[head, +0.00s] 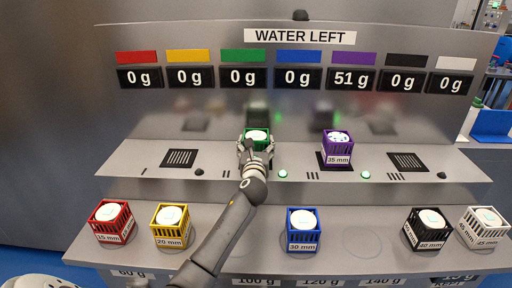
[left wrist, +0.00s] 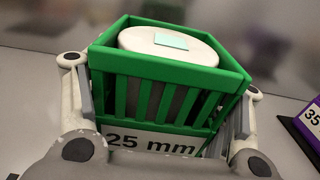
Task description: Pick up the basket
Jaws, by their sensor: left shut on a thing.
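The green basket (head: 257,134) is on the upper shelf in the head view, in line with the green display column. It holds a white round tub (left wrist: 168,44) with a pale green square on its lid. In the left wrist view the green basket (left wrist: 165,75) fills the middle, with a "25 mm" label on its front. My left gripper (head: 256,150) is shut on the green basket, with a finger on each side of it. Whether the basket touches the shelf is hidden by the gripper. My right gripper is not in view.
A purple basket (head: 337,147) stands to the right on the upper shelf. Red (head: 112,221), yellow (head: 171,227), blue (head: 302,229), black (head: 427,229) and white (head: 482,226) baskets stand on the lower shelf. The purple display (head: 350,78) reads 51 g; the others read 0 g.

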